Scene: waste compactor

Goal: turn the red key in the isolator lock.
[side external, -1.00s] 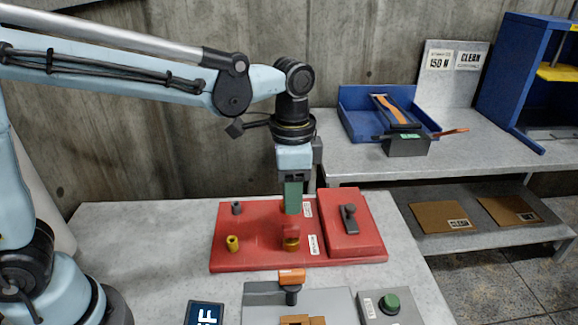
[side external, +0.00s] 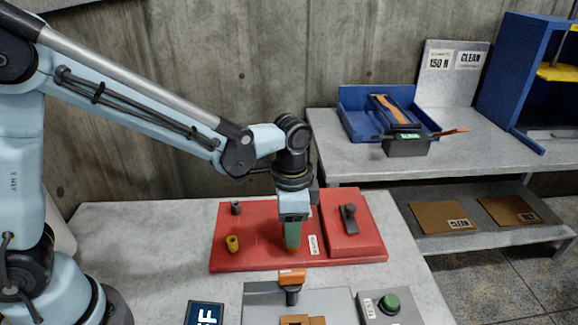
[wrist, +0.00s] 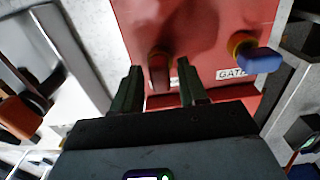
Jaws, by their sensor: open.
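The red key (wrist: 159,72) stands in the isolator lock on a red panel (side external: 262,258). In the wrist view it lies between the two dark green fingers of my gripper (wrist: 159,78), with gaps showing on both sides. My gripper (side external: 292,246) points down over the lock in the side view, low over the panel. Its fingers are open around the key. In the side view the fingers hide the key and most of the lock. How deep the key sits between the fingers is hard to tell.
A blue key (wrist: 259,60) sits in a yellow lock near a GATE label in the wrist view. A yellow post (side external: 232,244) and a raised red box with a dark handle (side external: 349,215) flank the gripper. An orange-handled lever (side external: 292,277) and green button (side external: 390,302) stand in front.

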